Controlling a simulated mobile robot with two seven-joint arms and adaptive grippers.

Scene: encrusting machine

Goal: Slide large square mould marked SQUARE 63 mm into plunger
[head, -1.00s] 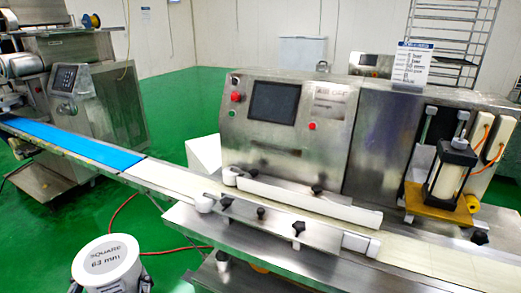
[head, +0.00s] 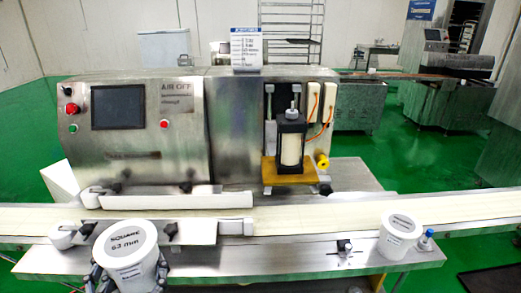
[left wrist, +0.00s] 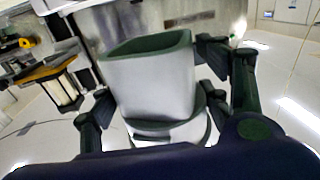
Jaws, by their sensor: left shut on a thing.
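The large white mould (head: 128,252) has "SQUARE 63 mm" printed on its top and sits at the lower left of the head view. My left gripper (head: 130,274) is shut around its sides. In the left wrist view, the mould (left wrist: 150,85) is between the fingers (left wrist: 165,105), and its open end has a rounded square shape with a dark green inside. The plunger (head: 290,147) is a cream cylinder in a black frame on a yellow plate, right of the mould and farther back. It also shows in the left wrist view (left wrist: 62,88). My right gripper is not in view.
A second, smaller white mould (head: 400,236) stands on the steel front ledge (head: 300,253) at the right. The cream conveyor belt (head: 330,217) runs between the ledge and the machine (head: 130,135). White guide rails (head: 180,200) and black knobs stick up at the left.

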